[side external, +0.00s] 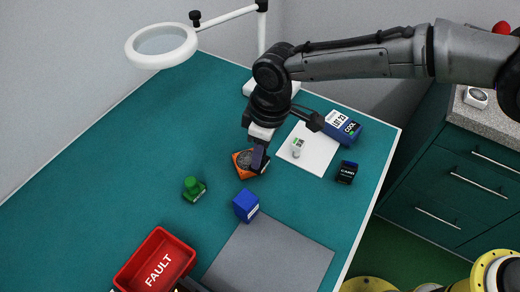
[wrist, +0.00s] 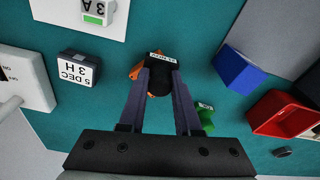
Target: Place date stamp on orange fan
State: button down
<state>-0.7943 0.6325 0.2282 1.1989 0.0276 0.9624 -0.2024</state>
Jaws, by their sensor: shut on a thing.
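A dark block with a small white lettered label, apparently the date stamp (wrist: 162,76), is between the fingertips of my gripper (wrist: 161,84) in the wrist view. My gripper (side external: 260,165) is shut on it. The orange fan (wrist: 136,71) lies directly beneath and is mostly hidden by the stamp and fingers. In the side view the orange fan (side external: 238,167) lies flat on the teal table, with a dark grey round middle, and my fingers are over its right part. I cannot tell whether the stamp touches the fan.
A green piece (side external: 194,190) and a blue block (side external: 246,205) stand close by. A red FAULT bin (side external: 154,262) and grey mat (side external: 270,260) lie nearer. White paper (side external: 318,157), a black box (side external: 346,173), a blue COOL box (side external: 343,127) and a white magnifier lamp (side external: 162,46) stand around.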

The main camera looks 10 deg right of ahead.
jog(key=c, duration=0.6)
grip_release()
jog(key=shift+f, duration=0.1)
notch_tip(320, 180, up, 12)
jog(key=d, duration=0.1)
jog(key=shift+s, duration=0.4)
jog(key=shift+d+r, duration=0.2)
jog(key=s+d+r+m+t, duration=0.15)
jog(key=d+r, duration=0.35)
jog(key=d, duration=0.6)
jog(key=s+d+r+m+t, duration=0.1)
jog(key=s+d+r+m, duration=0.2)
jog(key=d, duration=0.8)
jog(key=s+d+f+m+t, duration=0.1)
jog(key=s+d+f+m, duration=0.1)
jog(key=s+d, duration=0.6)
jog(key=s+d+f+m+t+h, duration=0.1)
jog(key=s+d+m, duration=0.3)
jog(key=s+d, duration=0.5)
jog(key=shift+s+f+m, duration=0.25)
jog(key=shift+f+m, duration=0.1)
jog(key=shift+f, duration=0.55)
